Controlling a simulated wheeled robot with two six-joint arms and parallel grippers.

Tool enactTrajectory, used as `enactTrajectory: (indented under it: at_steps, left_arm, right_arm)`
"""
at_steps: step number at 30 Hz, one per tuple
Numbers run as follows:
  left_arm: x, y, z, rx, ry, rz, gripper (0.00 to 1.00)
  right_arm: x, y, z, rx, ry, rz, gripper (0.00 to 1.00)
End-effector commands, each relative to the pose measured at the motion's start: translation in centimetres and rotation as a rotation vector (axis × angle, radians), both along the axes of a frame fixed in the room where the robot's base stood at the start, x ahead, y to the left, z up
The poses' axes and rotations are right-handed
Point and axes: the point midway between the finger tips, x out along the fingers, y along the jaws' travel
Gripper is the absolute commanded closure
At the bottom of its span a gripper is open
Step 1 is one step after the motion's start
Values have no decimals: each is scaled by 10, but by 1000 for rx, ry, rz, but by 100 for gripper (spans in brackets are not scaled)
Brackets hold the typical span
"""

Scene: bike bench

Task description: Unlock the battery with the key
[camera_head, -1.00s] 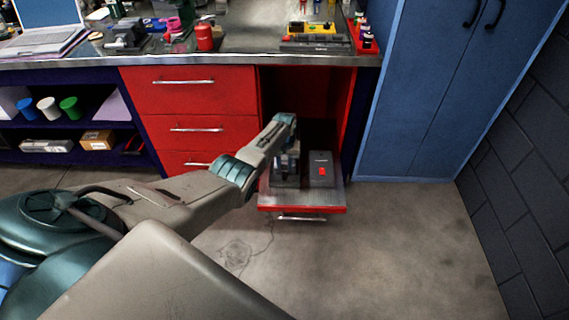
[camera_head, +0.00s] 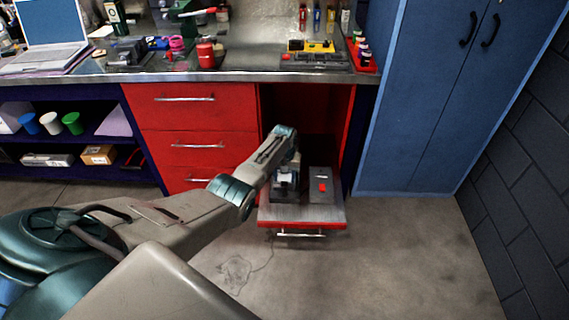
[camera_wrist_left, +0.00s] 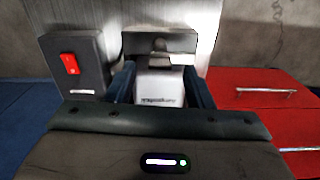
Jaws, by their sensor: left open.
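A pale block with small dark lettering, which looks like the battery (camera_wrist_left: 160,88), sits between my left gripper's fingers (camera_wrist_left: 160,84) in the left wrist view. My left gripper is open, one dark blue finger on each side of the block. I cannot tell whether they touch it. In the head view my left gripper (camera_head: 286,176) is low over the pulled-out drawer (camera_head: 305,214), at the dark dock there. My right gripper is not in view.
A grey box with a red switch (camera_head: 321,187) stands in the drawer just right of my left gripper; it also shows in the wrist view (camera_wrist_left: 72,66). The red cabinet (camera_head: 190,110) is left, the blue locker (camera_head: 425,100) right.

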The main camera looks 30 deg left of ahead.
Motion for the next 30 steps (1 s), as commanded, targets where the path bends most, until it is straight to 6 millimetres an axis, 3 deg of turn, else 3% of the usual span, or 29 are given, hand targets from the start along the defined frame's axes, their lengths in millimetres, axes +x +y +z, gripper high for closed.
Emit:
enactTrajectory:
  at_steps: [5, 13, 30]
  left_arm:
    - [0, 0, 38, 1, -4, 0, 53]
    - [1, 1, 78, 1, -3, 0, 53]
    - [0, 0, 86, 0, 0, 1, 53]
  right_arm:
    - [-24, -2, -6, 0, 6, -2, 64]
    - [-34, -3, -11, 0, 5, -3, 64]
    - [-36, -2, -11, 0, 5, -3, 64]
